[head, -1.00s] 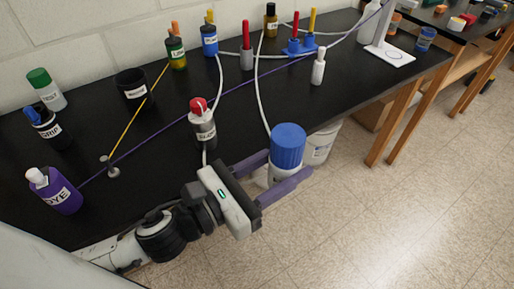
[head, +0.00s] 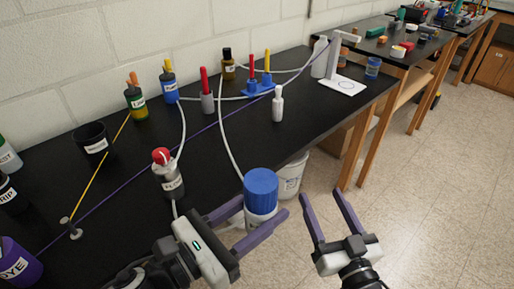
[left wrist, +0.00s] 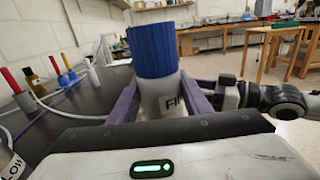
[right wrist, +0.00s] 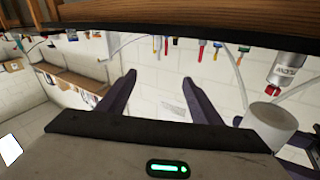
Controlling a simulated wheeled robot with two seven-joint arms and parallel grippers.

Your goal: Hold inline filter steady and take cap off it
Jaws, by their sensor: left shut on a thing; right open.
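The inline filter (head: 259,217) is a white cylinder with a ribbed blue cap (head: 261,187) on its top. In the left wrist view the filter body (left wrist: 161,97), with part of a label, stands upright below the blue cap (left wrist: 153,50). My left gripper (head: 262,222) is shut on the white body, below the cap, at the bench's front edge. My right gripper (head: 322,208) is open and empty, to the right of the filter and apart from it. Its two spread fingers also show in the right wrist view (right wrist: 156,95).
A white bucket (head: 291,178) is behind the filter beside the bench. A bottle with a red top (head: 168,174) stands left on the black bench (head: 205,135). White tubes and a purple line cross the bench. The floor (head: 420,200) at right is clear.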

